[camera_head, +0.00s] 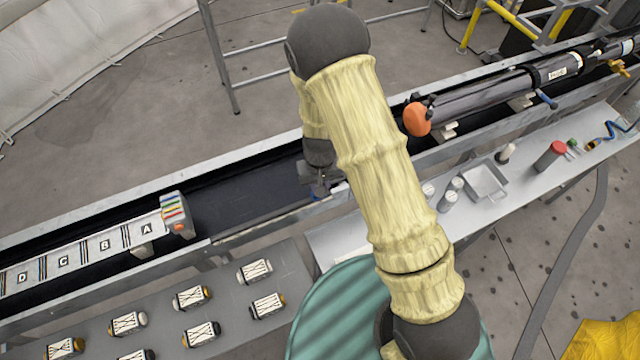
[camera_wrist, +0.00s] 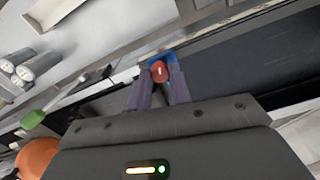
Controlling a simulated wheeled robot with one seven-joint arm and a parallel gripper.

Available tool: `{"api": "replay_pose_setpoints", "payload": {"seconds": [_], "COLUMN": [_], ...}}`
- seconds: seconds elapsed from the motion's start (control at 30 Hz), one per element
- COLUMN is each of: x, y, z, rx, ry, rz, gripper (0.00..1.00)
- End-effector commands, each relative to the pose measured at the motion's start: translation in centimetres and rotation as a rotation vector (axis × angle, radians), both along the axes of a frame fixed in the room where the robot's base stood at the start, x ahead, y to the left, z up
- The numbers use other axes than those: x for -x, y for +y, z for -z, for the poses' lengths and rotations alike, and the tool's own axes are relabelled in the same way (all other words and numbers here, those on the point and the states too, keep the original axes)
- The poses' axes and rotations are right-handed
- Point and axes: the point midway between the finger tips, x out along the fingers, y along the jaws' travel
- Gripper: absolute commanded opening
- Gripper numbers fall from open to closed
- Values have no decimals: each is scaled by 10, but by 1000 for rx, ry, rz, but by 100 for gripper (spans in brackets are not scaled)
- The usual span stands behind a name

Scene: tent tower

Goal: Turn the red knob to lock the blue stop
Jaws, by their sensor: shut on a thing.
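The red knob (camera_wrist: 159,71) shows in the wrist view between the tips of my gripper (camera_wrist: 160,76). The two fingers are closed on its sides. The blue stop (camera_wrist: 164,58) sits around and behind the knob, at the edge of the dark channel; the fingers partly hide it. In the head view my gripper (camera_head: 320,186) reaches down to the near rail of the channel. My arm and gripper hide the knob there, and only a small bit of blue shows by the fingertips. I cannot tell how far the knob is turned.
A long dark channel (camera_head: 245,185) runs across the view. Lettered white segments (camera_head: 85,257) lie in it at left, a dark cylinder with an orange end (camera_head: 416,119) at right. A grey bench (camera_head: 465,220) with a tray and small canisters stands near. Several labelled blocks (camera_head: 192,297) lie front left.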

Motion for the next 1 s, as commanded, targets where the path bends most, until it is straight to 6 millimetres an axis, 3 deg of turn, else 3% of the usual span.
{"api": "replay_pose_setpoints", "payload": {"seconds": [0.23,0.27,0.33,0.37,0.77,1.0], "x": [0,0,0,0,-1,-1], "y": [0,0,0,0,0,1], "z": [-1,-1,-1,-1,-6,-35], "rx": [0,-1,0,0,-1,-2], "ry": [-1,-1,-1,-1,-2,-5], "rz": [-1,-1,-1,-1,-3,-5], "gripper": [0,26,40,42,42,42]}}
